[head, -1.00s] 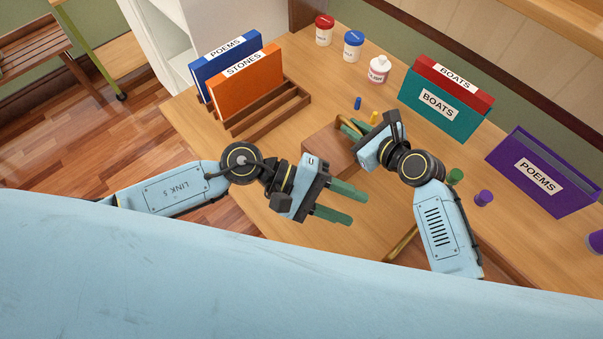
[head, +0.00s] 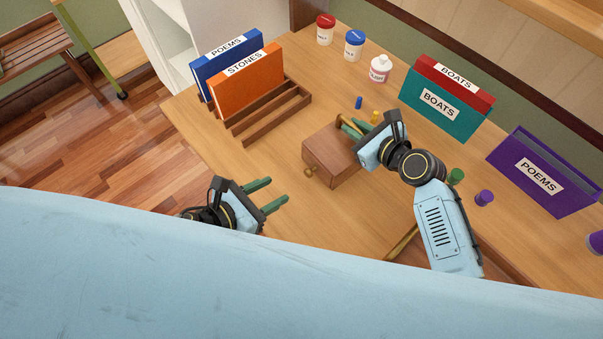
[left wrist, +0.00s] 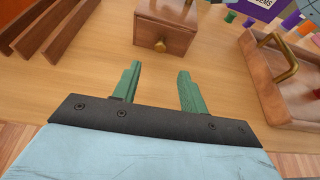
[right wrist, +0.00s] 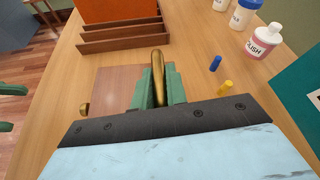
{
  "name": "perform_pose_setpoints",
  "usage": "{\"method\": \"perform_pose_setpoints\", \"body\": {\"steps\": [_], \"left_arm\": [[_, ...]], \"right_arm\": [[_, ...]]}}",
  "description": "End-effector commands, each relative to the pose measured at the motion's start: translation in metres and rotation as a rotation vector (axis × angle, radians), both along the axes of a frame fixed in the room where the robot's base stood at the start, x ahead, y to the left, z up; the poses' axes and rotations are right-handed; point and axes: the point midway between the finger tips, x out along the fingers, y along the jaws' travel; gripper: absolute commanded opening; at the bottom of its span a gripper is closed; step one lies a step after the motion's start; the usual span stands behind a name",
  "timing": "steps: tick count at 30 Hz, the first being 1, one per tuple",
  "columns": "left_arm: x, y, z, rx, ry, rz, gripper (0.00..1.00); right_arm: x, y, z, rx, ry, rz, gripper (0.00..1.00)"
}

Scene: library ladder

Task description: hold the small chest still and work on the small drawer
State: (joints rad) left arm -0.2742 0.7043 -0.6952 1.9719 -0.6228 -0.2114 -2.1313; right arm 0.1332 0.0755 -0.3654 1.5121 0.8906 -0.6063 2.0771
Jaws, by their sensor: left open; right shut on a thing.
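The small wooden chest (head: 330,160) stands on the table, with its drawer front and round brass knob (head: 309,173) facing my left gripper. The drawer front (left wrist: 163,35) and knob (left wrist: 160,46) also show in the left wrist view, and the drawer looks shut. My right gripper (head: 352,128) is shut on the brass handle (right wrist: 158,75) on top of the chest. My left gripper (head: 277,193) is open and empty, apart from the chest, with its green fingers (left wrist: 158,85) pointing toward the drawer front.
A slotted wooden rack (head: 275,118) with orange and blue books stands behind left. A wooden tray with a brass handle (left wrist: 275,60) is at the right in the left wrist view. Table between left gripper and chest is clear.

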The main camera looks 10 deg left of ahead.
Motion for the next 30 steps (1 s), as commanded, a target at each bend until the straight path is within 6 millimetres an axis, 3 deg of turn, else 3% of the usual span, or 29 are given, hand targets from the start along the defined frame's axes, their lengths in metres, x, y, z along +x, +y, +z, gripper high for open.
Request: {"method": "perform_pose_setpoints", "body": {"steps": [9,15,28,30], "left_arm": [[0.049,-0.036,-0.023,-0.001,-0.004,-0.002,0.43],[0.068,-0.051,-0.034,0.000,-0.003,-0.003,0.43],[0.074,-0.055,-0.037,0.001,-0.003,-0.004,0.43],[0.074,-0.055,-0.037,0.001,-0.003,-0.004,0.34]], "right_arm": [[0.000,0.000,0.000,-0.001,0.001,0.001,0.00],[0.000,0.000,0.000,-0.001,0.001,0.001,0.00],[0.000,0.000,0.000,-0.001,0.001,0.001,0.00],[0.000,0.000,0.000,-0.001,0.001,0.001,0.00]]}}
